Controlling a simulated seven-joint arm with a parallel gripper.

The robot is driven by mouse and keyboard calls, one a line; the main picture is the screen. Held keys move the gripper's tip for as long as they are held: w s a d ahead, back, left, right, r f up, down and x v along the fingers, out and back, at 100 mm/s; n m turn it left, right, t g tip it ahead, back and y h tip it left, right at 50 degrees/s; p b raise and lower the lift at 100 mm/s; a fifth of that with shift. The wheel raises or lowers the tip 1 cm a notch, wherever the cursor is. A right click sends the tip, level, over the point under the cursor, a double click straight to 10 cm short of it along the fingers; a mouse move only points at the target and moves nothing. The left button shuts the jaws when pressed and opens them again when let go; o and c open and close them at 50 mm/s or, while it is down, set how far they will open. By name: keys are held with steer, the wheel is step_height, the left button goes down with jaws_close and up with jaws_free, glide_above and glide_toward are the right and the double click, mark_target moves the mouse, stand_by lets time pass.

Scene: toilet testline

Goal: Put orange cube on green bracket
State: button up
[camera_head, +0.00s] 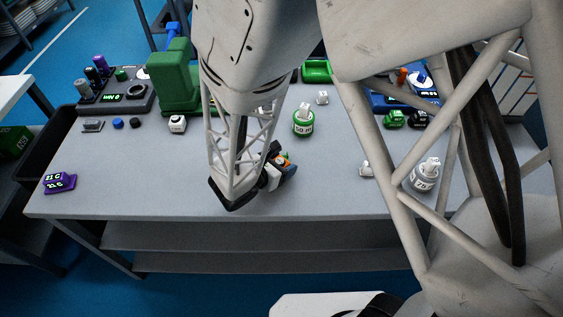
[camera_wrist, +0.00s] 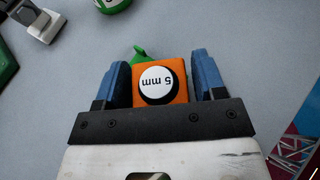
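The orange cube (camera_wrist: 181,94) has a round white label reading "5 mm" and sits between the two blue fingers of my gripper (camera_wrist: 161,85) in the wrist view. A small green piece (camera_wrist: 138,54), which looks like the green bracket, shows just beyond the cube. The cube and fingers hide most of it, so I cannot tell whether they touch. In the head view my gripper (camera_head: 282,168) is low over the table's front middle, partly hidden by my arm.
On the grey table (camera_head: 130,190) a green-and-white bottle (camera_head: 303,122) stands behind my gripper and a grey one (camera_head: 425,175) to the right. A purple display (camera_head: 60,182) lies far left. A large green machine (camera_head: 175,80) stands at the back. The front left is clear.

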steer(key=shift+o, duration=0.7)
steer(key=shift+r, duration=0.1)
steer(key=shift+r, duration=0.4)
steer(key=shift+s+a+r, duration=0.1)
steer(key=shift+r, duration=0.05)
steer(key=shift+v, duration=3.65)
steer(key=shift+r, duration=0.15)
